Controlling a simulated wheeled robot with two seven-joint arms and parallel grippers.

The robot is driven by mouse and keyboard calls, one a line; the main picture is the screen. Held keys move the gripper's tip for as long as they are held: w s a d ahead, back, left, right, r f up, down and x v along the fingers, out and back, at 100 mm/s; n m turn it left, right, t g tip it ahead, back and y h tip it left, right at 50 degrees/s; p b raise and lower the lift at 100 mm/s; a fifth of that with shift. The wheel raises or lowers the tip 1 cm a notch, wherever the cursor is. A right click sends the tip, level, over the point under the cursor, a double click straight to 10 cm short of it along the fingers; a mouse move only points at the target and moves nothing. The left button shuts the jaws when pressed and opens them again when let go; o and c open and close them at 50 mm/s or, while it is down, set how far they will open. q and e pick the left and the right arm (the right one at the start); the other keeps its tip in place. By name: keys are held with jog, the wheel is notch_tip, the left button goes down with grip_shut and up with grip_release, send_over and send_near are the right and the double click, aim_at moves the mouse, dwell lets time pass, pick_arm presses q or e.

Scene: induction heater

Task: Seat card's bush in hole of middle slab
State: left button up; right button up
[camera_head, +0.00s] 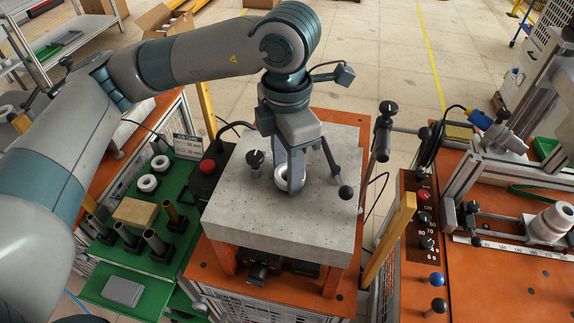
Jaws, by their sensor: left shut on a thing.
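My left gripper (291,190) points down over the grey slab (240,215) in the middle and is shut on a white ring-shaped bush (279,171). The bush is at or just above the slab's top. Two more white bushes (160,163) (147,183) stand on the tray. My right gripper is not in view.
The green tray (118,290) at left holds upright tubes and a tan block (136,212). A control panel (424,205) is at right. The slab's front is clear.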

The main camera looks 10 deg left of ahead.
pick_arm(q)
jog(key=shift+f, duration=0.2)
jog(key=o, duration=1.2)
jog(key=shift+r, duration=0.2)
